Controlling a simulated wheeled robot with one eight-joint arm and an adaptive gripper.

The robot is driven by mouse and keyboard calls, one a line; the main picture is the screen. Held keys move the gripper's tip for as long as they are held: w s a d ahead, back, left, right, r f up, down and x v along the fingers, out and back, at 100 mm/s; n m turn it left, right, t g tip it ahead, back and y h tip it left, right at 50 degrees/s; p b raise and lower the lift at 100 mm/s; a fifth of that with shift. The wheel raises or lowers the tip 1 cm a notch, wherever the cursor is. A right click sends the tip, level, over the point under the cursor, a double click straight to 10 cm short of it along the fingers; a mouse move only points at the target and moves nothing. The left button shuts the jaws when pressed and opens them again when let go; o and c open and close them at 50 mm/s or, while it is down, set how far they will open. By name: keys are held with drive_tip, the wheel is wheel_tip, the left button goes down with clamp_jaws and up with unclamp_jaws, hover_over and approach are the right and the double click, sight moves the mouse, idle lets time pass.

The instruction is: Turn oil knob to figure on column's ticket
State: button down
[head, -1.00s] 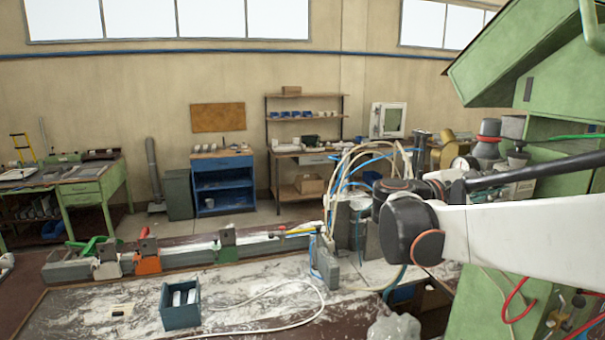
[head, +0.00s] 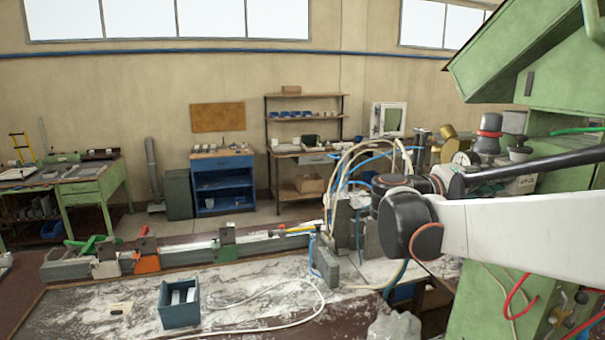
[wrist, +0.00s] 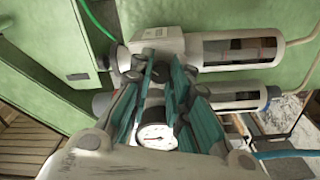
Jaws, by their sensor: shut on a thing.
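In the wrist view my gripper (wrist: 164,76) has its teal fingers shut on a small grey knob-like part at the air unit (wrist: 158,42); the fingers hide most of it. I cannot tell its setting or read any figure on it. A round white dial gauge (wrist: 155,136) sits between the fingers, nearer the camera. Another round grey part (wrist: 123,60) is just left of the fingertips. Two clear bowls (wrist: 238,50) extend to the right. In the head view my gripper is not visible. The green column (head: 563,85) stands at the right; no ticket on it is readable.
A green hose (wrist: 98,20) runs close by the unit in the wrist view. In the head view a blue box (head: 180,304) and a clamp rail (head: 190,252) are on the bench, with pale hoses (head: 350,170) near my arm. The bench's front left is mostly clear.

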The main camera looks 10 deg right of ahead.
drive_tip(key=shift+m, duration=0.5)
drive_tip(key=c, duration=1.5)
unclamp_jaws()
drive_tip(key=shift+o, duration=0.2)
drive_tip(key=shift+a, duration=0.1)
